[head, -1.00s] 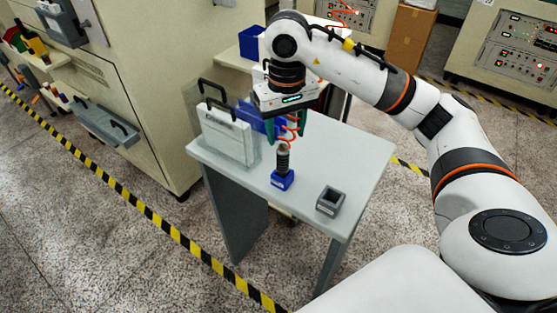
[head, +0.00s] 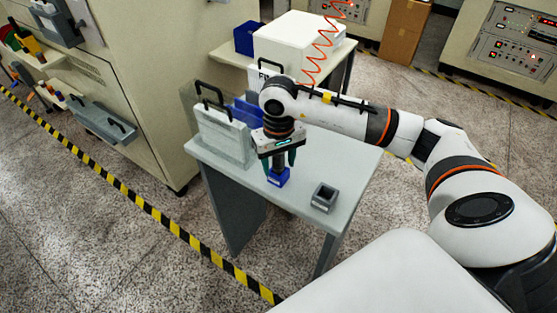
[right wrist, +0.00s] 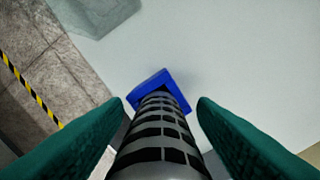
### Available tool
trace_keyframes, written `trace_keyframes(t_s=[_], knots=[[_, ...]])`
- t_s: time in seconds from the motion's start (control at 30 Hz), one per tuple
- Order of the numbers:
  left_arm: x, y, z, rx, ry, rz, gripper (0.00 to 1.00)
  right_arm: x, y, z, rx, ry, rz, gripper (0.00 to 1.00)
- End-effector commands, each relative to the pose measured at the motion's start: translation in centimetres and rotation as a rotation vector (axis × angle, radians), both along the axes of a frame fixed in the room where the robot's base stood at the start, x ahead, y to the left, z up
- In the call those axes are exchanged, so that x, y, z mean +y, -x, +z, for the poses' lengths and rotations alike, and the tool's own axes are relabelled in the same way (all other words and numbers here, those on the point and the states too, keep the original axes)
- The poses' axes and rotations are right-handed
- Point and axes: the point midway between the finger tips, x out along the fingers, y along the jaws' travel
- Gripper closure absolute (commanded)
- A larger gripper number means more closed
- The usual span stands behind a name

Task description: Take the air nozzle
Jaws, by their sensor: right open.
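The air nozzle (head: 279,159), a dark cylinder with grey ribs, stands upright in a small blue holder (head: 278,179) on the table. In the right wrist view the nozzle (right wrist: 160,135) runs between the two green fingers, with the blue holder (right wrist: 152,83) beyond it. My right gripper (head: 279,164) points down over the nozzle with its fingers open on either side. Gaps show between the fingers and the nozzle. The top of the nozzle is hidden by my gripper in the head view. My left gripper is not in view.
An empty grey square holder (head: 324,197) stands on the table (head: 350,160) to the right. A red coiled hose (head: 322,55) hangs behind my arm. The table front is clear.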

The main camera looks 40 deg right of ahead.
Motion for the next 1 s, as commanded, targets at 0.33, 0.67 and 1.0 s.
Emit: trace_keyframes(t_s=[0.33, 0.67, 1.0], knots=[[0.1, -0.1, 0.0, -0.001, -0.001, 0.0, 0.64, 0.0, 0.0, 0.0, 0.0, 0.0, 0.0, 0.93], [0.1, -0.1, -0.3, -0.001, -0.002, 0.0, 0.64, 0.0, -0.1, 0.6, -0.002, -0.001, 0.0, 1.0], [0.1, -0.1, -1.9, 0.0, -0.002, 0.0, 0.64, 0.0, -0.1, 6.9, -0.006, -0.001, 0.001, 1.0]])
